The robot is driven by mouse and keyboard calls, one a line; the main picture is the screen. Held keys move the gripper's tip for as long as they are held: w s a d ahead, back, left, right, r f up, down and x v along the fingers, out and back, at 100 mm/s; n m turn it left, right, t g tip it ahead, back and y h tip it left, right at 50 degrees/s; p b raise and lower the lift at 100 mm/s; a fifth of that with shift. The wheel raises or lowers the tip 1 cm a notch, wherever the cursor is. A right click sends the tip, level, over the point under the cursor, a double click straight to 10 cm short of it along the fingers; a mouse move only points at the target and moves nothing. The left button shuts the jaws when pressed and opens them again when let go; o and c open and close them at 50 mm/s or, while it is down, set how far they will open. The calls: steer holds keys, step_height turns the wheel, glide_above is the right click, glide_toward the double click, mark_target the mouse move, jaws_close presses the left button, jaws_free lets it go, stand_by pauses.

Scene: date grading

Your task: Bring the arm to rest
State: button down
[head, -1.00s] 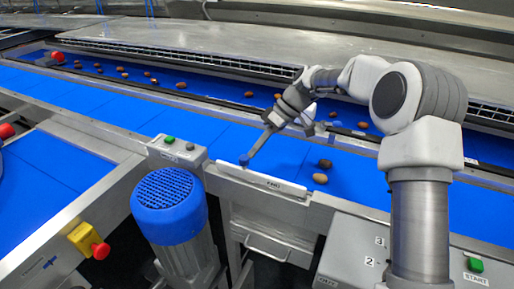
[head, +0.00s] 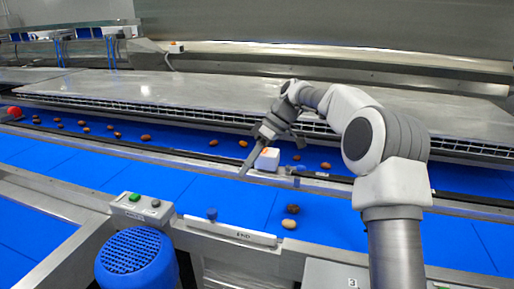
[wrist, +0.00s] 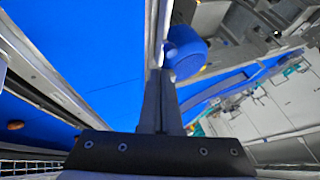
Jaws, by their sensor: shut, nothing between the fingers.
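My gripper (head: 244,174) hangs over the near blue belt (head: 150,180) in the head view, with its slim fingers pointing down and to the left. The fingers are together with nothing between them. The wrist view also shows the gripper (wrist: 161,85), its dark fingers closed in the middle of the picture. My arm reaches in from the right and bends down at the wrist. The tips are apart from the blue knob (head: 212,214) on the white END bar (head: 232,232). Their exact height above the belt is hard to tell.
Two dates, one dark (head: 292,209) and one lighter (head: 289,223), lie on the near belt right of my gripper. Several dates lie on the far belt (head: 170,133). A white box (head: 267,159) stands close behind my gripper. A blue motor (head: 137,258) is at front left.

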steer(key=v, duration=0.5)
steer(key=s+d+r+m+t+h+p, duration=0.1)
steer(key=s+d+r+m+t+h, duration=0.25)
steer(key=s, duration=0.55)
steer(key=s+d+r+m+t+h+p, duration=0.1)
steer(key=s+d+r+m+h+p, duration=0.1)
steer(key=s+r+m, duration=0.5)
steer(key=s+d+f+m+t, duration=0.1)
steer(key=s+d+f+t, duration=0.1)
steer(key=s, duration=0.7)
steer(key=s+d+f+m+t+h+p, duration=0.1)
steer(key=s+d+f, duration=0.3)
steer(key=s, duration=0.4)
steer(key=shift+s+d+m+t, duration=0.35)
steer(key=shift+d+m+t, duration=0.1)
steer(key=shift+d, duration=0.05)
steer(key=shift+d+f, duration=0.1)
steer(key=shift+d, duration=0.05)
